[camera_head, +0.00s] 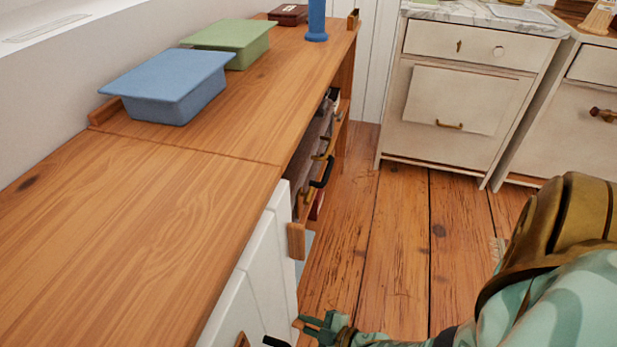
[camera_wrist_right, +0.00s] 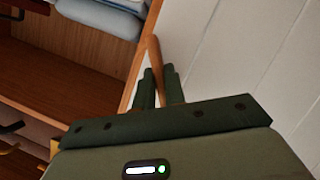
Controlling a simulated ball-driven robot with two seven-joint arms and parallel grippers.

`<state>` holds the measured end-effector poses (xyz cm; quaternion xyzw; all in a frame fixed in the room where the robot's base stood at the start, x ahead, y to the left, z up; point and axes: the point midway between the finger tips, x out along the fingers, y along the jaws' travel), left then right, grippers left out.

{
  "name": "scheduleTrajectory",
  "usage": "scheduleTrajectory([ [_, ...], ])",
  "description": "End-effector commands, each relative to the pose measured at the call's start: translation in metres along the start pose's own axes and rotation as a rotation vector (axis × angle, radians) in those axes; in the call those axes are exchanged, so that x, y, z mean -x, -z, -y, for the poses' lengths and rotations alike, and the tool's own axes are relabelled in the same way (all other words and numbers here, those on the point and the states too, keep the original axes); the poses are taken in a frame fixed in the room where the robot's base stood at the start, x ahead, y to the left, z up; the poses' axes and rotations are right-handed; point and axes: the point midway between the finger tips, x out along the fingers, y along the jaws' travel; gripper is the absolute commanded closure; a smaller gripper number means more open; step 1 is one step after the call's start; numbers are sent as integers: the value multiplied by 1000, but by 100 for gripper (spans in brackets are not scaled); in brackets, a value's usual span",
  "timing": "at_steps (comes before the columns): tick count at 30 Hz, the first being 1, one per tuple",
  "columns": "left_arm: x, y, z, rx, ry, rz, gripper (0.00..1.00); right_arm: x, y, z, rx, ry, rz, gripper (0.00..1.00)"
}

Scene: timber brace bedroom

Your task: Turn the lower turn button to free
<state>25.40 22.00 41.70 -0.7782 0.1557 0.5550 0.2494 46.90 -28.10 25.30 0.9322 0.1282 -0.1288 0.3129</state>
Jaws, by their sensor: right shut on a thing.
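My right gripper (camera_head: 310,326) is low at the front of the white cabinet door (camera_head: 268,252). Its green fingers also show in the right wrist view (camera_wrist_right: 158,88), closed on a narrow wooden piece, the lower turn button (camera_wrist_right: 154,52). The button stands roughly lengthwise between the fingers and rises past their tips, beside the white panel. In the head view only a small wooden bit shows at the fingertips. Another wooden turn button (camera_head: 296,241) sits upright higher on the door's edge. My left gripper is not in view.
A wooden counter (camera_head: 130,235) runs above the door, with a blue tub (camera_head: 172,88) and a green tub (camera_head: 232,42) on it. Open shelving with dark handles (camera_head: 322,172) lies beyond the door. White cabinets (camera_head: 455,100) stand opposite. The plank floor (camera_head: 400,240) between is clear.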

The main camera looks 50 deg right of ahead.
Motion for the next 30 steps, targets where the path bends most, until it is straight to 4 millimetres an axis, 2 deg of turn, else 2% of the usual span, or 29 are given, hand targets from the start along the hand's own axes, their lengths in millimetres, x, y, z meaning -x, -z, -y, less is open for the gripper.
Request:
scheduleTrajectory([
  [15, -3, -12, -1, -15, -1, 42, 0, 1, -2, -1, -397, 169, 1, 100],
  [30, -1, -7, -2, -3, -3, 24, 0, 1, -2, -1, -548, 230, 2, 100],
])
